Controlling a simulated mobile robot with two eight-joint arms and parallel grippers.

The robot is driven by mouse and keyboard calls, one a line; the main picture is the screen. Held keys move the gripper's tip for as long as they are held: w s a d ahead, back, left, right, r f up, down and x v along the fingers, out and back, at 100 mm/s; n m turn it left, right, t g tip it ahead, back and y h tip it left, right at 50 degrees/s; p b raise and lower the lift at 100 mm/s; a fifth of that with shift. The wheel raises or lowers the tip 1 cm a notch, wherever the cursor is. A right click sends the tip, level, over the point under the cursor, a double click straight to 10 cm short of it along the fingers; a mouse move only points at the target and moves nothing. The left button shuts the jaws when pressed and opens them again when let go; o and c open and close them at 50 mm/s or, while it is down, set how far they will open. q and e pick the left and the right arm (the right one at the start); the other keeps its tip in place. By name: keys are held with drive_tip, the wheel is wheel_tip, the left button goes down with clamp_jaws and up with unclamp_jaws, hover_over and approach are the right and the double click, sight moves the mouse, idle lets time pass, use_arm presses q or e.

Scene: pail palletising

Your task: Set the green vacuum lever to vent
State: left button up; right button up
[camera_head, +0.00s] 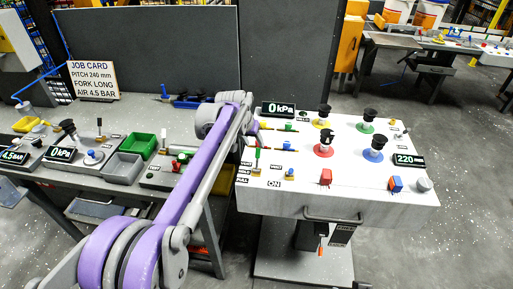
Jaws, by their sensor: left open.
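A green-handled lever (257,158) stands upright near the left edge of the white control cabinet's top (300,178). The wrist hides much of the fingers. My right gripper does not show.
The cabinet also carries several black-topped knobs on coloured bases, a red block (326,177), a blue block (395,184) and displays reading 0 kPa (279,108) and 220 (409,160). The grey bench (200,120) holds a green bin (138,145) and a job card (93,79).

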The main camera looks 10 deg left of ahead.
use_arm(q)
drive_tip(key=shift+v, duration=1.65)
drive_tip(key=s+a+f+y, duration=0.1)
drive_tip(key=s+a, duration=0.2)
drive_tip(key=s, duration=1.5)
drive_tip(key=s+a+f, duration=0.1)
drive_tip(key=s+f, duration=0.4)
drive_tip(key=s, duration=0.5)
drive_tip(key=s+a+f+n+y, duration=0.1)
drive_tip(key=s+f, duration=0.5)
drive_tip(key=s, duration=0.4)
drive_tip(key=shift+a+f+n, duration=0.25)
drive_tip(key=shift+a+n, duration=0.05)
drive_tip(key=shift+a, duration=0.1)
